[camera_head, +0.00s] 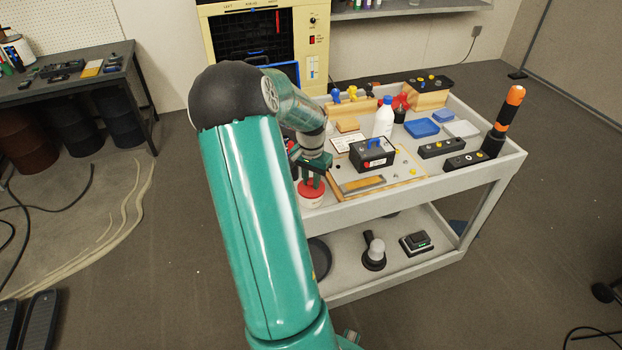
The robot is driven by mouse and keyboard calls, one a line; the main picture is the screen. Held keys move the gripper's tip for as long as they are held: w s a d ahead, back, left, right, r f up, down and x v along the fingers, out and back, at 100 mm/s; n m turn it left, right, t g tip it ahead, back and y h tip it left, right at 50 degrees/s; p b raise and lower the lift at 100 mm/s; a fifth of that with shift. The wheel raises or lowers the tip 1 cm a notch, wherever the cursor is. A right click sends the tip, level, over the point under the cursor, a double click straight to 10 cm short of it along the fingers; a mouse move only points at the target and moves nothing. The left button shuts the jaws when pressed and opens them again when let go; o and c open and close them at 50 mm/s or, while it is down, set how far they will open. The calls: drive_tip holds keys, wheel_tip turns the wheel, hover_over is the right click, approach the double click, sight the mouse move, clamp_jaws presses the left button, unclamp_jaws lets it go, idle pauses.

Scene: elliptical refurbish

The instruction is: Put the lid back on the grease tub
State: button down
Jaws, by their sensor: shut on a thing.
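My gripper (312,181) points down over the near left corner of the cart top. It is shut on the red lid (311,191). The grease tub (312,203), pale and round, is directly under the lid at the cart's edge. The lid looks level and lies over the tub's mouth, with no clear gap. I cannot tell whether it is fully seated. My arm hides the area left of the tub.
Right of the tub, a wooden board (398,192) carries a black box with a blue handle (372,155). A white bottle (383,118), a blue tray (422,127) and an orange-black post (503,121) stand farther off. The cart (440,193) has a raised rim.

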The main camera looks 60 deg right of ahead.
idle(0.4)
drive_tip(key=c, duration=0.7)
unclamp_jaws()
drive_tip(key=shift+r, duration=3.5)
clamp_jaws()
